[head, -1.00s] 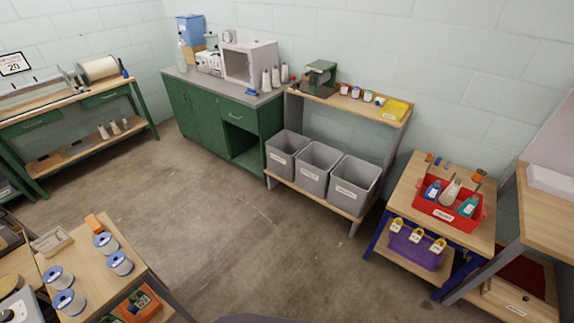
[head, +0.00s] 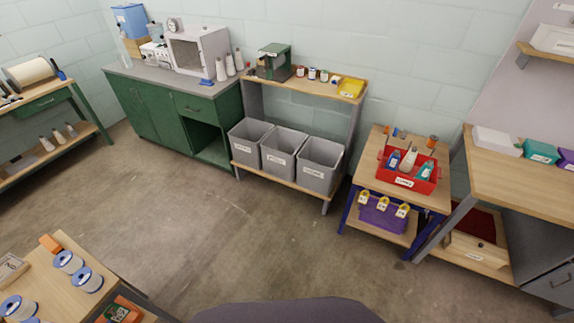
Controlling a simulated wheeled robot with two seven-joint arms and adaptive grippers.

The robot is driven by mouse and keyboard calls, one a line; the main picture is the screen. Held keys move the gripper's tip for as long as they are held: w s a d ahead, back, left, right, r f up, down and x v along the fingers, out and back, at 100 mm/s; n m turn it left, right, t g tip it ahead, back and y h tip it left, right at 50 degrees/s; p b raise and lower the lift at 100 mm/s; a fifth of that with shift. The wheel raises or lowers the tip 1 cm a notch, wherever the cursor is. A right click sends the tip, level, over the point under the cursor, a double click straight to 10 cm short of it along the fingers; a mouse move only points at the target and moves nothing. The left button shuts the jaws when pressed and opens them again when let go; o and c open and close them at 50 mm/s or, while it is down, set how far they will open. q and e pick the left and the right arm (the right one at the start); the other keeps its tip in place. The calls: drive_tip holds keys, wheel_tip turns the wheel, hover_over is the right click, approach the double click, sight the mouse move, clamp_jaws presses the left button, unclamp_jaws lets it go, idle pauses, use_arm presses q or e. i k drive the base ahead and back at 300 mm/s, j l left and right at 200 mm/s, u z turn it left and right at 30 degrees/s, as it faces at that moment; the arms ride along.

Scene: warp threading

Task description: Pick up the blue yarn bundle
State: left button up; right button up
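I cannot make out a blue yarn bundle for certain. White spools with blue rims (head: 87,279) stand on the wooden table (head: 52,290) at the lower left. A small blue item (head: 207,82) lies on the grey counter at the back, too small to identify. A blue-bodied bottle (head: 393,159) stands in the red bin (head: 405,183) on the cart at the right. Neither of my grippers is in view.
Open concrete floor (head: 205,225) fills the middle. Grey bins (head: 284,153) sit on a low shelf. A green cabinet (head: 150,108) is at the back left. A wooden workbench (head: 520,185) is at the right, with a purple container (head: 382,215) under the cart.

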sight(335, 80)
drive_tip(key=i+j, duration=0.25)
drive_tip(key=i, duration=0.25)
drive_tip(key=i+j+z, duration=0.15)
drive_tip(key=i, duration=0.3)
drive_tip(key=i+j, duration=0.35)
drive_tip(key=i, duration=0.15)
